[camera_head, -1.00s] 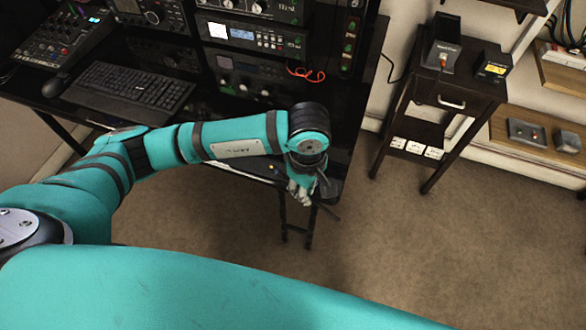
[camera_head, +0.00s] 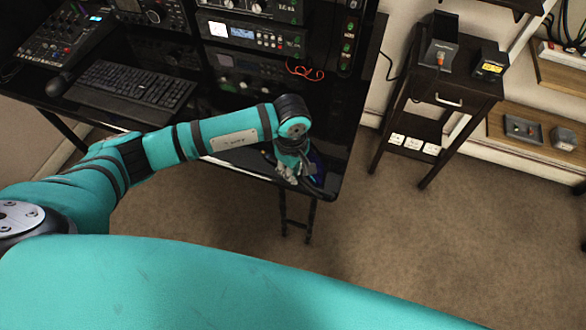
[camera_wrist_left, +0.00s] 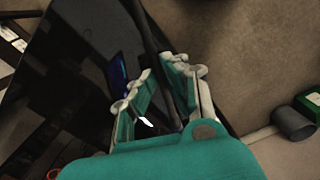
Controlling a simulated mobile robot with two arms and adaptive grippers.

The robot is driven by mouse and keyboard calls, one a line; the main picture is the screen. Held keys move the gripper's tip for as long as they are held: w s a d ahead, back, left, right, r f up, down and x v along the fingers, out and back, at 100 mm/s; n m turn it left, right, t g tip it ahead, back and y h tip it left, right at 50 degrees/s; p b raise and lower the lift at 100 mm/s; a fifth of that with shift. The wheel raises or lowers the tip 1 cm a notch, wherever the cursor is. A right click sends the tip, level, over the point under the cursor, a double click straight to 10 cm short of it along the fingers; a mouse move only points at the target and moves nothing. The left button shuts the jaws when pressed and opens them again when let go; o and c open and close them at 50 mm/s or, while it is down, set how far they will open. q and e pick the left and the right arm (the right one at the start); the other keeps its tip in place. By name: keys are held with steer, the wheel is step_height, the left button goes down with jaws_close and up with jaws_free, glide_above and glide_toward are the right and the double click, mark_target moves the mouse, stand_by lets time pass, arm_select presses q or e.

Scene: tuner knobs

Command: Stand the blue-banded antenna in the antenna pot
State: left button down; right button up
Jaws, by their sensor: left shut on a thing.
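My left gripper (camera_head: 290,172) is over the front right corner of the desk. In the left wrist view its two pale fingers (camera_wrist_left: 163,72) are closed around a dark, thin rod (camera_wrist_left: 150,35), which I take for the antenna. The rod runs from between the fingers up past the top of that view. No blue band can be made out on it, and its lower part is hidden between the fingers. I cannot pick out the antenna pot in either view. My right gripper is not in view.
A small blue-lit panel (camera_wrist_left: 118,69) lies close beside the fingers on the black desk (camera_head: 345,130). A keyboard (camera_head: 130,88) is at the left and a rack radio (camera_head: 240,36) at the back. A dark side table (camera_head: 455,88) stands right. Carpet between is clear.

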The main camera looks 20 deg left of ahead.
arm_select(q)
steer(key=shift+f, duration=0.2)
steer(key=c, duration=1.4)
jaws_free()
steer(key=shift+r, duration=0.1)
steer(key=shift+r, duration=0.3)
steer(key=shift+a+r+b, duration=0.1)
steer(key=shift+r+b, duration=0.85)
steer(key=shift+r, duration=4.9)
